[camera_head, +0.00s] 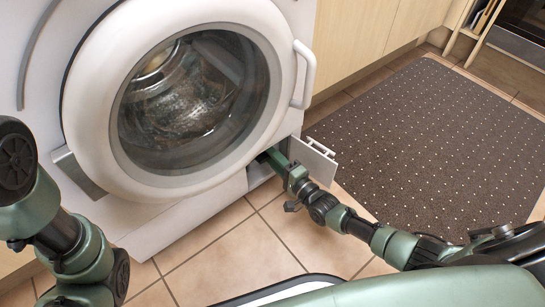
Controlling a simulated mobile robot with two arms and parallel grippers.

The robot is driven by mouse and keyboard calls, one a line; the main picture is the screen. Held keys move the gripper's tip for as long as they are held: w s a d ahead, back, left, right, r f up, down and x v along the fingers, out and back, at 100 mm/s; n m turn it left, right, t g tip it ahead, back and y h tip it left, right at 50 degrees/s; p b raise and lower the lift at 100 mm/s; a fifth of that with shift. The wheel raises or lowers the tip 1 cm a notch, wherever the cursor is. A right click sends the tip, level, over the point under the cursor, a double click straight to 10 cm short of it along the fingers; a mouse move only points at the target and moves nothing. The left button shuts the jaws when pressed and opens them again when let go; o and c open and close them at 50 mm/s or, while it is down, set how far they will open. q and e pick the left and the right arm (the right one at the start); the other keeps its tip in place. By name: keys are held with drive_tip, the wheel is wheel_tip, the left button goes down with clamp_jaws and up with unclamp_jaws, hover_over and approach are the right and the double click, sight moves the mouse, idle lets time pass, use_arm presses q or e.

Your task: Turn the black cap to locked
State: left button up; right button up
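The washing machine (150,220) stands at the upper left with its round glass door (195,95) closed. A small white flap (315,160) is open at its lower right corner. My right gripper (266,156) reaches into the opening beside this flap, below the door's rim. Its fingertips are hidden inside the opening, so I cannot tell whether they are open or shut. The black cap is not visible; the gripper and the machine's front block the view into the opening. My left arm is at the left edge, and its gripper does not show.
A dark dotted mat (440,145) lies on the tiled floor (235,255) to the right. Light wooden cabinets (360,35) stand behind it. The door handle (304,75) juts out above the flap. A rack (481,25) stands at the upper right. Tiles in front of the machine are clear.

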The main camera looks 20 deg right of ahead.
drive_tip(key=p+v, duration=0.4)
drive_tip(key=v, duration=0.3)
drive_tip(key=shift+s, duration=0.4)
drive_tip(key=shift+d, duration=0.15)
